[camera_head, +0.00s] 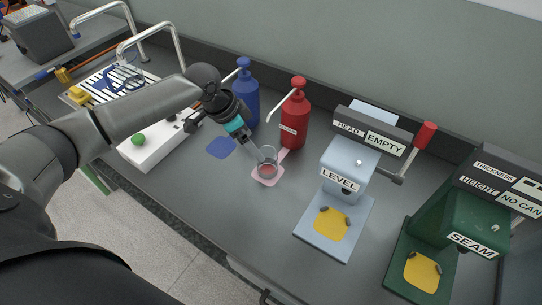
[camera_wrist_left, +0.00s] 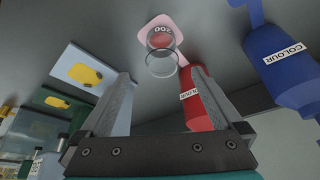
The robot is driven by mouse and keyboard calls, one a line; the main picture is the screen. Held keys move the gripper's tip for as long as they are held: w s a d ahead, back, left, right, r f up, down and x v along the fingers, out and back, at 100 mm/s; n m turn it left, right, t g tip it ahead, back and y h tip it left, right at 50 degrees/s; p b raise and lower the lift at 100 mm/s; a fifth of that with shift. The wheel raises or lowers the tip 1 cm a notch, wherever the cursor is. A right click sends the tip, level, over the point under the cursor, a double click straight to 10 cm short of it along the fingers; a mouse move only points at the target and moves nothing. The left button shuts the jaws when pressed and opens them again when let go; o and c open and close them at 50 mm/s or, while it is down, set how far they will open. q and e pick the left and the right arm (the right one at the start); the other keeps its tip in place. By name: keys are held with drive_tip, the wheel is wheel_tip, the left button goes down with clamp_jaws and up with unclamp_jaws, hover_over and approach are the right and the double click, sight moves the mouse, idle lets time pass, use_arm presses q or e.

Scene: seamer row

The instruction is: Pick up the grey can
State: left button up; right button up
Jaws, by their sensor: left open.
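The can (camera_head: 267,168) is small, grey and see-through-looking, with a reddish patch showing in it. It stands on a pink pad (camera_head: 259,178) in front of the red pump bottle. In the left wrist view the can (camera_wrist_left: 160,64) is just beyond the fingertips, roughly centred between them. My left gripper (camera_head: 259,155) reaches down from the upper left, close to the can's rim. In the left wrist view its jaws (camera_wrist_left: 160,78) are apart and hold nothing. Whether a finger touches the can I cannot tell. My right gripper is out of view.
A red pump bottle (camera_head: 294,122) and a blue one (camera_head: 246,95) stand behind the can. A blue pad (camera_head: 220,147) lies to its left. The LEVEL station (camera_head: 345,178) and the green SEAM station (camera_head: 470,226) are to the right. Bare counter lies in front.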

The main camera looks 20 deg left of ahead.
sight(269, 162)
use_arm(q)
drive_tip(key=b+x, duration=0.1)
drive_tip(key=x, duration=0.6)
drive_tip(key=shift+s+f, duration=0.1)
drive_tip(key=shift+d+f+b, duration=0.15)
drive_tip(key=shift+f+b, duration=0.15)
drive_tip(key=shift+f, duration=0.05)
drive_tip(key=shift+w+d+f, duration=0.1)
drive_tip(key=shift+w+f, duration=0.15)
drive_tip(key=shift+f, duration=0.05)
drive_tip(key=x, duration=0.2)
drive_tip(key=b+x, duration=0.1)
drive_tip(key=x, duration=0.1)
drive_tip(key=shift+w+r, duration=0.1)
drive_tip(key=shift+w, duration=0.1)
drive_tip(key=shift+w+f+b, duration=0.15)
drive_tip(key=shift+f+b, duration=0.15)
drive_tip(key=shift+f, duration=0.25)
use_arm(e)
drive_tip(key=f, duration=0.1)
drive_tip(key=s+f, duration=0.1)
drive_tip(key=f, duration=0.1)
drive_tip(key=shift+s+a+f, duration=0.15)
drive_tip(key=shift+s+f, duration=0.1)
use_arm(q)
drive_tip(key=shift+c, duration=0.2)
